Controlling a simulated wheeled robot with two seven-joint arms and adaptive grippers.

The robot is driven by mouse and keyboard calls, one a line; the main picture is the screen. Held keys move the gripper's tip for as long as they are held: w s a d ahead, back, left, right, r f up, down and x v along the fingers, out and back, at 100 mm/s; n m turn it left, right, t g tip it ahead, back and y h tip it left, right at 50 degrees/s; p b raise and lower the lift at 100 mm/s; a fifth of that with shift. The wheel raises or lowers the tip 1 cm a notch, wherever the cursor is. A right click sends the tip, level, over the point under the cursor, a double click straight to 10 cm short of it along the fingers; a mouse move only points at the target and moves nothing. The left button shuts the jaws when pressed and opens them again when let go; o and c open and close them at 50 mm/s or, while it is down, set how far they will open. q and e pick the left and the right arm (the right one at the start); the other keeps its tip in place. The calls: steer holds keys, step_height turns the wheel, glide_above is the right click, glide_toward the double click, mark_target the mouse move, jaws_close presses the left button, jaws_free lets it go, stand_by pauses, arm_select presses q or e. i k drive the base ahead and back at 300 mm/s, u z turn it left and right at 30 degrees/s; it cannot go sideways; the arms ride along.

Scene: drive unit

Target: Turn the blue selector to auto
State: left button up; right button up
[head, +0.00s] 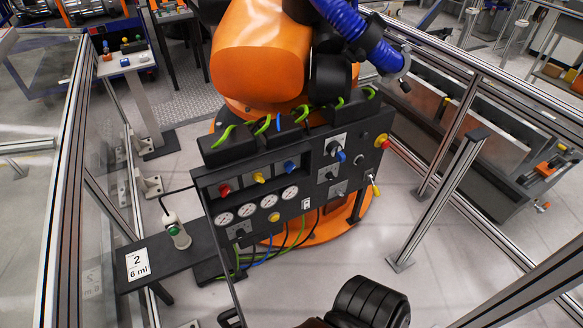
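A dark control panel (262,200) stands in front of the orange robot arm. A blue selector (340,155) sits on a light label plate (334,143) at the panel's upper right. Its handle appears to point down and slightly right. The lettering on the plate is too small to read, so I cannot tell its set position. Another blue knob (290,166) sits further left, in a row with a yellow knob (258,178) and a red knob (225,190). Neither of my grippers is in view.
A red-and-yellow button (382,141) and a yellow-tipped lever (375,189) are at the panel's right. Round gauges (247,210) are below the knobs. A dark shelf (170,255) stands at left. Metal fence posts (437,200) rise at right. A black ribbed part (370,302) is at the bottom.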

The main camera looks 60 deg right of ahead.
mark_target(289, 166)
steer(key=k, duration=1)
steer(key=z, duration=0.8)
steer(key=i, duration=0.55)
steer(key=z, duration=0.7)
steer(key=i, duration=0.55)
